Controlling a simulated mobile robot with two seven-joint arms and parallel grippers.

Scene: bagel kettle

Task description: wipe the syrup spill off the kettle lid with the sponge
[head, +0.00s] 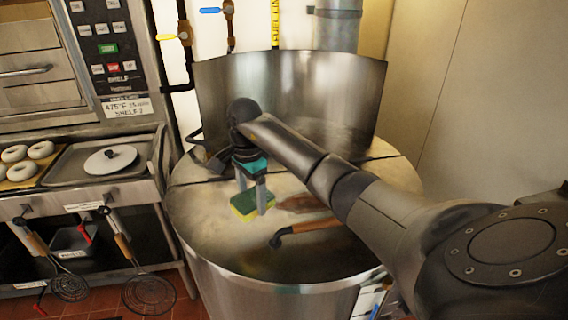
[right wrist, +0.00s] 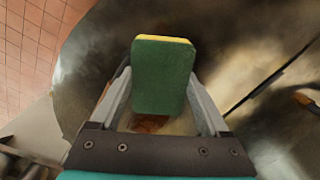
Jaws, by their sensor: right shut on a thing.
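The kettle (head: 240,290) is a large round steel drum, and its pale metal lid (head: 205,215) has a wooden handle (head: 312,226) with a dark end. A reddish-brown syrup patch (head: 298,203) shows on the lid just right of the sponge, partly behind my arm. Brown syrup also shows below the sponge in the right wrist view (right wrist: 148,124). My right gripper (head: 252,193) is shut on the green and yellow sponge (head: 244,206), its fingers along the sponge's two sides. The sponge is over the lid; I cannot tell whether it touches. My left gripper is out of view.
A curved steel splash guard (head: 290,90) rises behind the lid. At left, a counter holds a tray of bagels (head: 22,168) and a round white lid (head: 110,159). Wire skimmers (head: 148,292) hang below. A plain wall stands at right.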

